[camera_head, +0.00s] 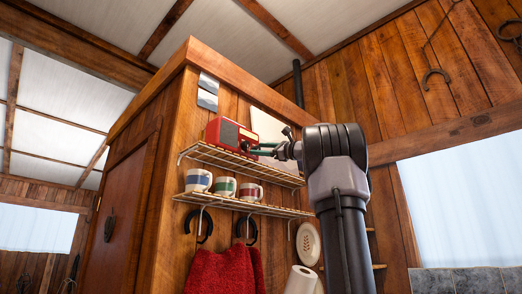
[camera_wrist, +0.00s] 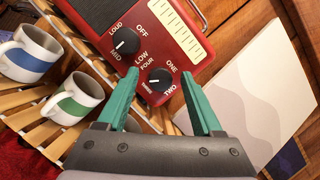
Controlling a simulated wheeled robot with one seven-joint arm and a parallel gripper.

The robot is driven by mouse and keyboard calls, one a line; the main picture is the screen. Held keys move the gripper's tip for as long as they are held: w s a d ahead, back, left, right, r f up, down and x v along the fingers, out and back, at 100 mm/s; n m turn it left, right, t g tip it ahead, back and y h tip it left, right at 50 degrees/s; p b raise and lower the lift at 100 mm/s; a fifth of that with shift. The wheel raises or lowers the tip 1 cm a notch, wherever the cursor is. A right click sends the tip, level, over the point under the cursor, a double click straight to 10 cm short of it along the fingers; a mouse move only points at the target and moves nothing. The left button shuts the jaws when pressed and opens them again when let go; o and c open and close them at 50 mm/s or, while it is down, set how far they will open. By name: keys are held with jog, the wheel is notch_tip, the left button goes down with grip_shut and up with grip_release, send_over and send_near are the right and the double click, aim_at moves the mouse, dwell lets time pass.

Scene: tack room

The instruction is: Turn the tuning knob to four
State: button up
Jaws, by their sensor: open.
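A red radio (camera_head: 230,135) stands on the upper wire shelf, and its red face fills the top of the wrist view (camera_wrist: 178,58). The black tuning knob (camera_wrist: 160,82) is ringed by the words ONE, TWO, THREE and FOUR. Its small white mark seems to point left, near THREE, but is too small to read surely. A second black knob (camera_wrist: 127,41), marked OFF, LOW, MID and LOUD, sits beside it. My gripper (camera_wrist: 160,74) is open, its green fingers on either side of the tuning knob. I cannot tell whether they touch it. In the head view my gripper (camera_head: 258,149) reaches the radio's front.
A pale sheet (camera_wrist: 262,90) is at right. The wire shelf (camera_head: 225,158) runs under the radio. A red cloth (camera_head: 222,272) hangs below.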

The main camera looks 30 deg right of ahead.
grip_shut()
jog(key=shift+m, duration=0.6)
jog(key=m+t+h, duration=0.1)
jog(key=m, duration=0.2)
jog(key=m+t+h, duration=0.1)
jog(key=m, duration=0.2)
jog(key=shift+a+h, duration=0.15)
jog(key=shift+h, duration=0.15)
jog(key=shift+s+m+t+h, duration=0.15)
jog(key=shift+m+h, duration=0.4)
jog(key=shift+m, duration=0.7)
jog(key=shift+w+m+t+h, duration=0.1)
jog(key=shift+m+t+h, duration=0.15)
jog(key=shift+m+h, duration=0.7)
jog(key=shift+s+m+t+h, duration=0.1)
jog(key=shift+m+t+h, duration=0.1)
jog(key=shift+m, duration=1.4)
grip_release()
